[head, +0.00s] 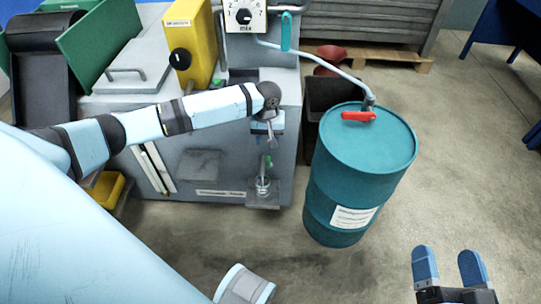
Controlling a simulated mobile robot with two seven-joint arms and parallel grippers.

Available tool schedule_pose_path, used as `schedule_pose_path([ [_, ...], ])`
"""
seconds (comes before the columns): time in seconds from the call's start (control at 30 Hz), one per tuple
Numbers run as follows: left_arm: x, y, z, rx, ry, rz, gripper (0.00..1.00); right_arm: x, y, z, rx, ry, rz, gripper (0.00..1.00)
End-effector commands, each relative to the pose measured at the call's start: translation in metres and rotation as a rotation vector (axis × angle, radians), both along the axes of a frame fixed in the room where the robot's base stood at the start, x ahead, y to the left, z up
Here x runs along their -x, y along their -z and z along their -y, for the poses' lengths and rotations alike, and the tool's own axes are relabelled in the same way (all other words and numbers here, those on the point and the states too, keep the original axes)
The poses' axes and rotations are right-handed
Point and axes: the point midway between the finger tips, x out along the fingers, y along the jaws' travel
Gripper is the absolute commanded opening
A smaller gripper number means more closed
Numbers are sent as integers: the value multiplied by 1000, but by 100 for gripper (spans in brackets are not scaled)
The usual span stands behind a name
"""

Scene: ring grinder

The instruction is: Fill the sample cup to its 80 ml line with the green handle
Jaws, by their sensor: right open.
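The clear sample cup (263,186) stands upright on a small grey ledge (263,200) low on the machine's front. It is too small to make out its line or fill level. A small green handle (268,161) is just above the cup, at the sample outlet. My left gripper (271,142) points down in front of the machine, just above this handle; its fingers are too small to tell open from shut, and contact is unclear. My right gripper (449,262) is open and empty at the lower right, over bare floor.
A teal drum (362,145) with a red tap handle (358,116) stands right of the cup. A hose (322,61) runs from its top to the machine, past a teal handle (286,31). A mix dial (244,16) sits above. The floor at front right is clear.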

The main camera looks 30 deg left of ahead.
Motion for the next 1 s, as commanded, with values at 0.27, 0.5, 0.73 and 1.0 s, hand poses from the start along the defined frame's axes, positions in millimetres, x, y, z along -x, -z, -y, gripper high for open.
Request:
schedule_pose_path([
  [0.27,0,67,0,-1,2,-1,45,0,47,-3,63,-41,-110,80],
  [0.5,0,105,0,-1,2,1,45,-5,60,-1,119,-53,-104,80],
  [0.73,0,117,0,0,2,1,45,-9,56,2,148,-47,-56,80],
  [1.0,0,117,0,0,2,1,42,-9,55,2,150,-46,-53,80],
])
